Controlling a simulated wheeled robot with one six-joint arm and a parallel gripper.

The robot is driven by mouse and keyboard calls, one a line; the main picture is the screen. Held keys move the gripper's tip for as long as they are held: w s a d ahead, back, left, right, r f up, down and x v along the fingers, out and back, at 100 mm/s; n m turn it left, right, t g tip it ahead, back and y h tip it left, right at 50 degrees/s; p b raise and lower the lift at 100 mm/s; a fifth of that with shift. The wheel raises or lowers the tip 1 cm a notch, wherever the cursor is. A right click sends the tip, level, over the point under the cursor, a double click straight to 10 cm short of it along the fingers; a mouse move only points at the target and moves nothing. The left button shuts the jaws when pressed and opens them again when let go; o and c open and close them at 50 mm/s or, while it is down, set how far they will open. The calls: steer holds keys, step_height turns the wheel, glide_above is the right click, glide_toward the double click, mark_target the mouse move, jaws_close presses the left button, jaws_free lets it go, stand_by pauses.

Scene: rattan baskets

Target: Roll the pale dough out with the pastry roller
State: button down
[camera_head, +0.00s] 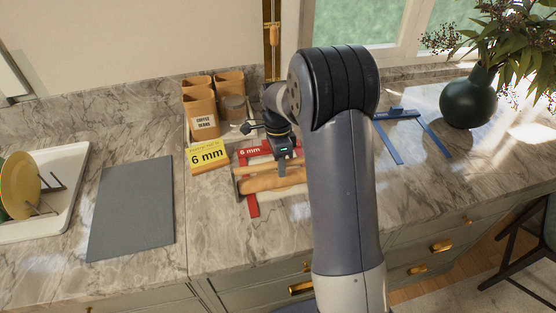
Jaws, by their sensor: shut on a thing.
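A tan wooden pastry roller (262,183) lies across the red guide frame marked 6 mm (252,209) on the marble counter. My gripper (283,172) points down at the roller and is shut on it; my arm hides the roller's right end. Pale strips show along the roller's far and near sides; I cannot tell how much of this is the dough or how thick it is. A yellow card (208,157) reading "6 mm" stands left of the frame.
Brown canisters (202,124), one labelled coffee beans, stand behind the card. A blue guide frame (388,142) lies to the right, near a dark green vase (468,103). A grey mat (131,208) and a white dish tray (73,190) are at left.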

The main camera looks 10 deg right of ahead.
steer(key=shift+s, duration=0.2)
steer(key=shift+r+p, duration=1.55)
steer(key=shift+r, duration=2.05)
